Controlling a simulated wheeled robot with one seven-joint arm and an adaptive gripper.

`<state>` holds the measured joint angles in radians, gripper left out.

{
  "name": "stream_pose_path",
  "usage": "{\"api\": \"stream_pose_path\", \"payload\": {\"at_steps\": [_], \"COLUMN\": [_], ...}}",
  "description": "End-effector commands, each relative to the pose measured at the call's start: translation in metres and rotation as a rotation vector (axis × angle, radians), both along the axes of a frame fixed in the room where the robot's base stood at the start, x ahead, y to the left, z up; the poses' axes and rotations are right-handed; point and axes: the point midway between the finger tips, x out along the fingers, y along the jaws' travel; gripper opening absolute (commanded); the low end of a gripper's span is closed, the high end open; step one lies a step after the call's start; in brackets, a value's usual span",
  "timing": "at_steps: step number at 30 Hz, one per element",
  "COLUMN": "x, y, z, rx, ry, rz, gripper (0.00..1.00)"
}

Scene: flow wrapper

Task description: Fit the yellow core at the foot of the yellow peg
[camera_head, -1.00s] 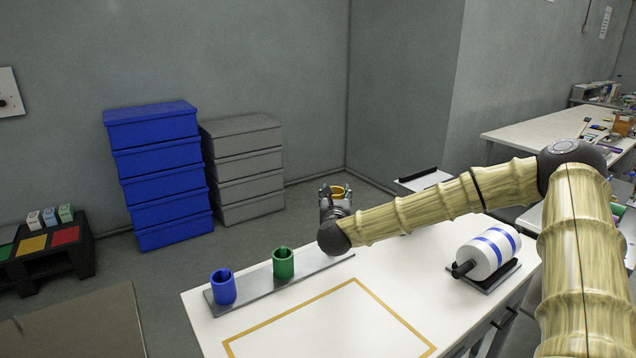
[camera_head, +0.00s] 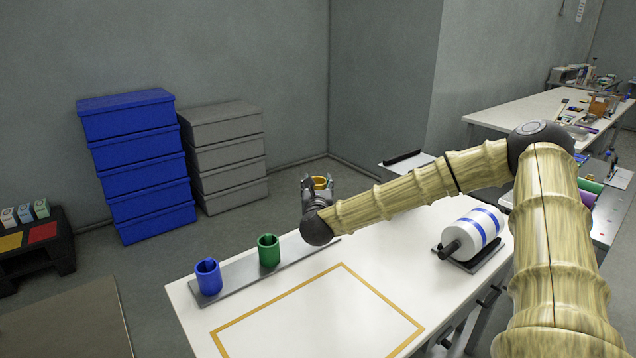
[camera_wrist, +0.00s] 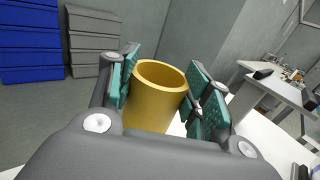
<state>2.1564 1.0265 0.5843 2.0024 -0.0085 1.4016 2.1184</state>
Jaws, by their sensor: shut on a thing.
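The yellow core (camera_wrist: 154,98) is a hollow cylinder held between the teal pads of my gripper (camera_wrist: 161,92) in the wrist view. In the head view my gripper (camera_head: 319,183) is over the far edge of the white table, and the core (camera_head: 320,182) shows only in part between its fingers. A grey bar (camera_head: 243,278) on the table bears a blue core (camera_head: 208,278) and a green core (camera_head: 269,251), both upright around pegs. The bar's right end lies near or behind my gripper. No yellow peg can be made out; my arm and the core hide that area.
A white roll with blue stripes (camera_head: 472,233) lies on a dark stand at the table's right. An orange outline (camera_head: 225,333) marks a clear area in front. Blue boxes (camera_head: 138,165) and grey boxes (camera_head: 226,157) are stacked on the floor behind.

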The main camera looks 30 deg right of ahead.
Motion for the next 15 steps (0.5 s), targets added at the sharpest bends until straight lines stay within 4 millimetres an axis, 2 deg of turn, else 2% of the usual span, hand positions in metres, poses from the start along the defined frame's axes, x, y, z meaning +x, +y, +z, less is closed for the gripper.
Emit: {"api": "stream_pose_path", "payload": {"at_steps": [15], "x": [0.0], "y": [0.0], "z": [-0.024], "rx": [-0.001], "ry": [-0.001], "rz": [-0.001], "gripper": [0.27]}}
